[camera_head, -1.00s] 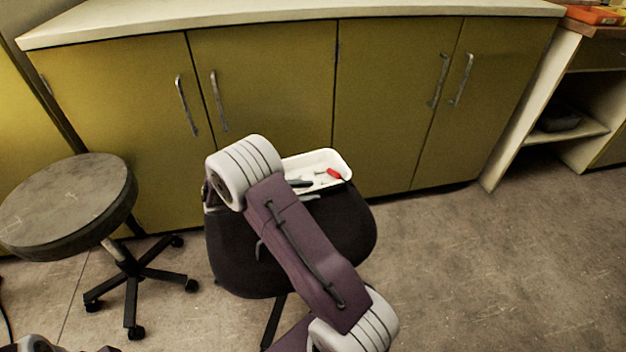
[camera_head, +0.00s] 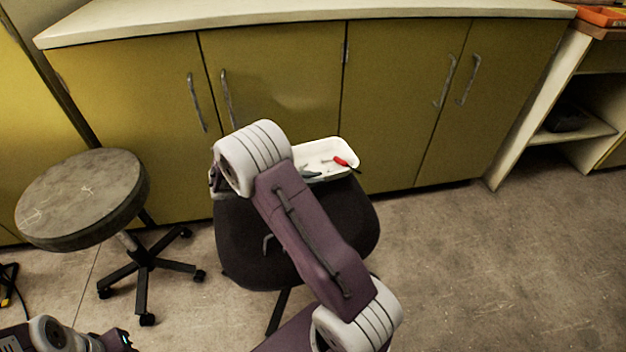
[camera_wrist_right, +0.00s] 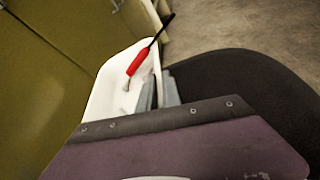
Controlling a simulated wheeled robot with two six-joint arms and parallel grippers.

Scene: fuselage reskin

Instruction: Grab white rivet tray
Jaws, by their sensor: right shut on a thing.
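The white rivet tray (camera_head: 347,147) is a shallow open box above the seat of a dark chair. It holds a red-handled tool (camera_head: 346,163) and greyish pieces. My right arm hides its left part. My right gripper, mostly hidden behind its own arm in the head view, is at the tray. In the right wrist view, the gripper's grey fingers (camera_wrist_right: 160,93) are shut at the tray's side wall, and the tray (camera_wrist_right: 103,95) lies in front of them. Part of my left arm shows at the bottom left in the head view; its fingertips are not clear.
The dark chair (camera_head: 240,245) stands before yellow-green cabinets (camera_head: 395,95) with a pale countertop (camera_head: 290,18). A round stool (camera_head: 80,195) stands to the left. An open shelf (camera_head: 570,130) is at the right. The floor (camera_head: 480,270) at the right is clear.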

